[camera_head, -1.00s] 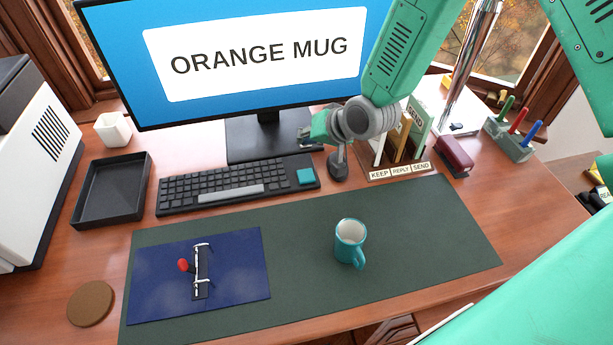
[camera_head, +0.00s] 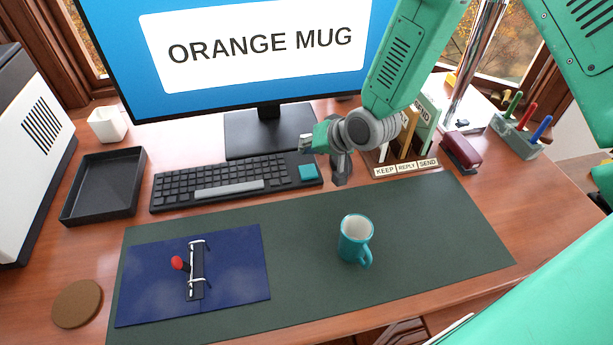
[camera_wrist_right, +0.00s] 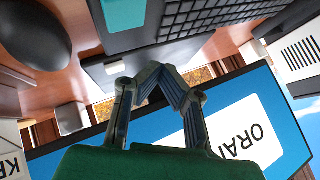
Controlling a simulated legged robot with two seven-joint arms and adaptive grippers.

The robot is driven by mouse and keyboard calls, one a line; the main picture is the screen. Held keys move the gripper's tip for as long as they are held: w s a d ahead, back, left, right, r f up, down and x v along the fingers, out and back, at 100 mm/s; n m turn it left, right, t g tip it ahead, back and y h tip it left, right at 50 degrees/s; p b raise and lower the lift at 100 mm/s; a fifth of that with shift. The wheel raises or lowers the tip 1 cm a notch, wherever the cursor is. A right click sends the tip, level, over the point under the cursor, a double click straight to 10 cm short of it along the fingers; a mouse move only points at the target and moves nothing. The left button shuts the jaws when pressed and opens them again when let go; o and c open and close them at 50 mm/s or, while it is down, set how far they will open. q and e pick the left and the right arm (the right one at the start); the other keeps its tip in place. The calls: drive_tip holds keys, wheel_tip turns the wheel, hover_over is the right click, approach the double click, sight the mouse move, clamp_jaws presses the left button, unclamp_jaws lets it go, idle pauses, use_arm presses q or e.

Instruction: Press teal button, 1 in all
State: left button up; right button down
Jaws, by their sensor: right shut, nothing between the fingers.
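The teal button (camera_head: 308,172) is a square key at the right end of the black keyboard (camera_head: 222,183). It also shows at the top of the right wrist view (camera_wrist_right: 123,13). My right gripper (camera_head: 304,144) is shut and empty. In the head view its fingertips appear just above the button in the picture, with a visible gap. In the right wrist view the shut fingers (camera_wrist_right: 158,74) also appear apart from the button. My left gripper is not in view.
A dark mouse (camera_head: 341,172) sits right of the keyboard, partly behind my gripper. The monitor (camera_head: 128,75) reads "ORANGE MUG". A teal mug (camera_head: 355,240) and blue binder (camera_head: 235,270) rest on the green mat (camera_head: 440,235). A letter sorter (camera_head: 405,168) stands at right.

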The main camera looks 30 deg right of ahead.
sight(302, 165)
drive_tip(key=f+b, duration=0.1)
drive_tip(key=f, duration=0.1)
drive_tip(key=f+b, duration=0.1)
drive_tip(key=f, duration=0.1)
drive_tip(key=shift+d, duration=0.4)
drive_tip(key=shift+d+f, duration=0.1)
drive_tip(key=shift+f, duration=0.05)
drive_tip(key=shift+a, duration=0.35)
drive_tip(key=shift+d, duration=0.35)
drive_tip(key=shift+a, duration=0.25)
drive_tip(key=shift+d+f, duration=0.25)
drive_tip(key=shift+f, duration=0.2)
